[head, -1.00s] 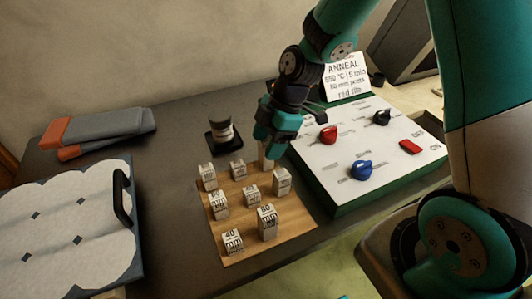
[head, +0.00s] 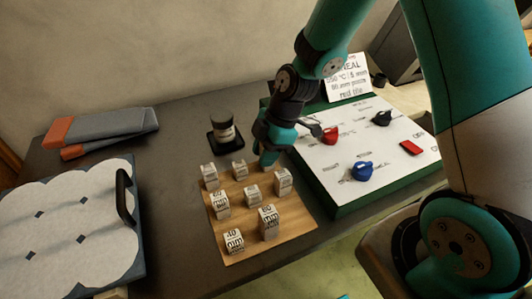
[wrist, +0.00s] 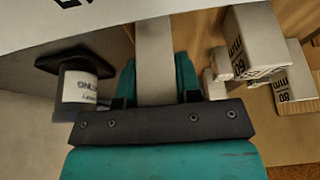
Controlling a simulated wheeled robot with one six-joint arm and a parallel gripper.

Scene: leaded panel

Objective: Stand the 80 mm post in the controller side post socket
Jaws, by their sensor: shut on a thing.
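My gripper (head: 268,158) is at the back edge of the wooden post board (head: 296,222), beside the controller. In the wrist view my gripper (wrist: 157,90) is shut on a plain pale post (wrist: 154,45), which stands out beyond the fingertips. Its label is not visible, and in the head view the fingers hide most of it. Several other labelled posts stand upright on the board, including a tall one (head: 269,222) at the front. I cannot make out the controller side post socket.
The controller (head: 335,150), a white panel with knobs on a green base, lies to the right, with a sign (head: 349,80) behind it. A small jar (head: 222,128) stands left of my gripper.

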